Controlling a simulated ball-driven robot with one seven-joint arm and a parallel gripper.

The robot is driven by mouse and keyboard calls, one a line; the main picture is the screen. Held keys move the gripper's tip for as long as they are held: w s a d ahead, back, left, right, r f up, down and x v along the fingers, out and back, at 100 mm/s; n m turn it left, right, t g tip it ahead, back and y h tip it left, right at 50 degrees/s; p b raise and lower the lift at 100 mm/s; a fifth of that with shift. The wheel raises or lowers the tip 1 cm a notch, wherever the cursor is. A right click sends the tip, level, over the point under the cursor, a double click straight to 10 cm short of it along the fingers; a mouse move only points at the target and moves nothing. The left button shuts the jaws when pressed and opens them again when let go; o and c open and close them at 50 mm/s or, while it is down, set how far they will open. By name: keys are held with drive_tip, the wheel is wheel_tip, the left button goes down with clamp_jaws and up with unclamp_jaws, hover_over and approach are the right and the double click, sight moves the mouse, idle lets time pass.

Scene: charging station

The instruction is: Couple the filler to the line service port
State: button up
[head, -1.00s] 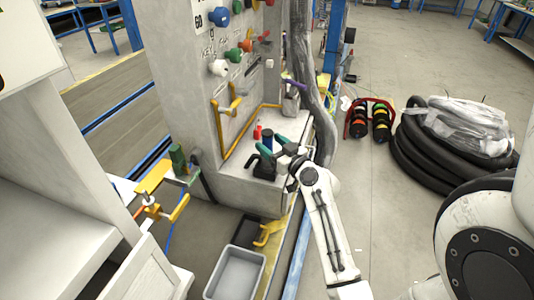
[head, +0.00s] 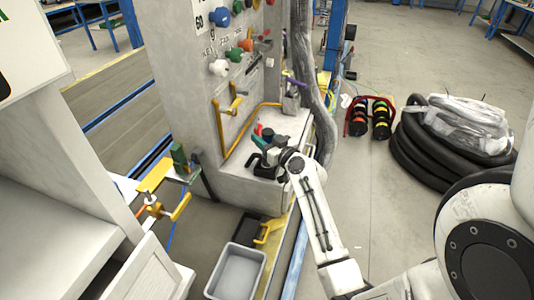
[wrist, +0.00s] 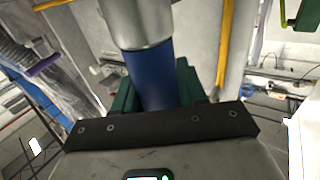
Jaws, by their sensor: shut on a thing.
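My gripper (wrist: 155,90) has dark green fingers. In the wrist view it is shut on a blue cylinder (wrist: 153,70) with a wide silver metal end (wrist: 138,22), apparently the filler. In the head view my gripper (head: 264,145) is low over the pale ledge at the foot of the grey pillar. I cannot tell which fitting is the line service port.
The grey pillar (head: 190,75) carries coloured knobs (head: 219,67) and yellow pipes (head: 235,105). A green and yellow fitting (head: 178,158) stands left of the ledge. A grey bin (head: 236,275) is on the floor in front.

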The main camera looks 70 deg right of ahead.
clamp_jaws()
idle(0.3)
